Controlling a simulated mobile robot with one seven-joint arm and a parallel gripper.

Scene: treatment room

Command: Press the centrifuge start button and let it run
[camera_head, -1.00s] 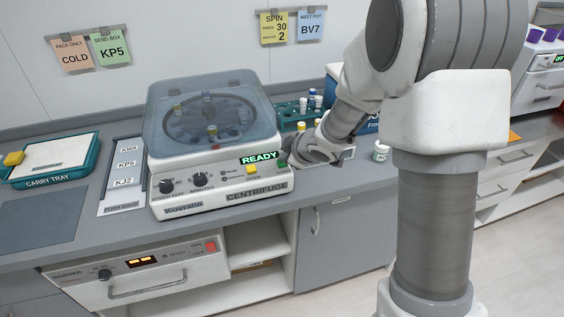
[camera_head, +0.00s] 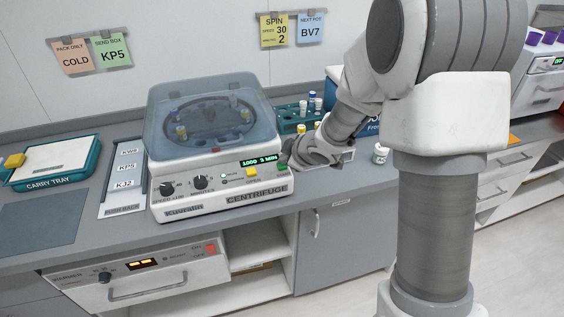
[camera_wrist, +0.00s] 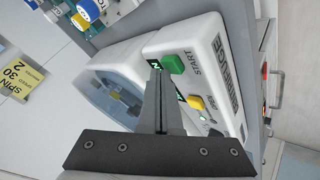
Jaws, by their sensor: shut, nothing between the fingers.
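The white centrifuge (camera_head: 215,190) stands on the bench with its clear blue lid (camera_head: 212,105) closed. Tubes in its rotor show through the lid. Its display (camera_head: 259,161) shows small green digits ending in "MIN". The yellow OPEN button (camera_head: 252,172) is left of the green START button (camera_head: 283,167). The START button (camera_wrist: 172,64) also shows in the wrist view. My gripper (camera_wrist: 157,72) is shut and empty, its fingertips right beside the START button; I cannot tell whether they touch it. In the head view, my gripper (camera_head: 291,160) is at the centrifuge's right front corner.
A green tube rack (camera_head: 292,118) stands behind my wrist, and a small white pot (camera_head: 381,153) to its right. The label board (camera_head: 124,178) and carry tray (camera_head: 52,178) lie to the left. A yellow SPIN card (camera_head: 274,30) hangs on the wall.

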